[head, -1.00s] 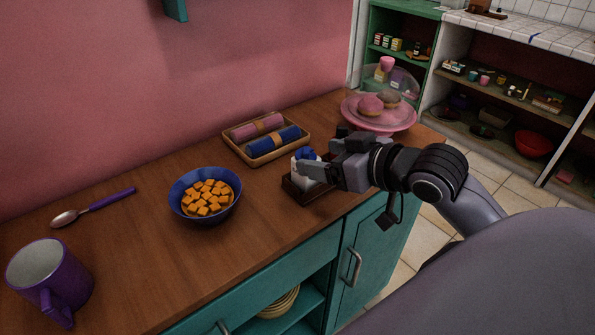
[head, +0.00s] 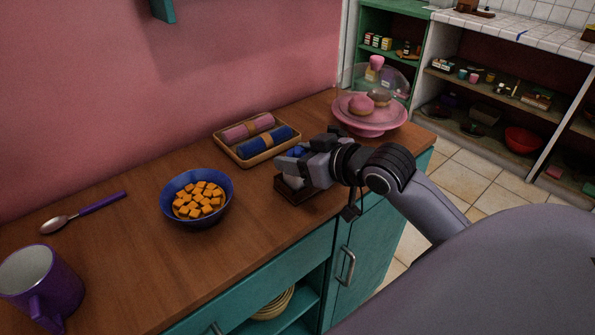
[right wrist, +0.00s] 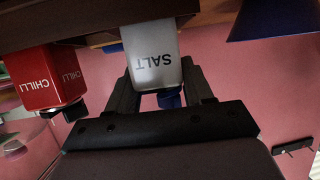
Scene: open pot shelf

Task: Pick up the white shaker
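The white shaker (right wrist: 152,58), marked SALT and with a blue cap, stands in a small dark wooden holder (head: 293,193) on the counter. My right gripper (right wrist: 161,78) has one finger on each side of it, close against its sides near the cap. In the head view my right gripper (head: 290,168) hides most of the shaker; I cannot tell whether its base is clear of the holder. The right wrist view is upside down. A red CHILLI shaker (right wrist: 48,80) is beside the white one. My left gripper is not in view.
A blue bowl (head: 168,207) of orange cubes is left of the holder. A tray (head: 261,158) of rolled napkins lies behind it. A pink cake stand (head: 369,117) is at the back right. A purple mug (head: 58,290) and a spoon (head: 85,212) are at left.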

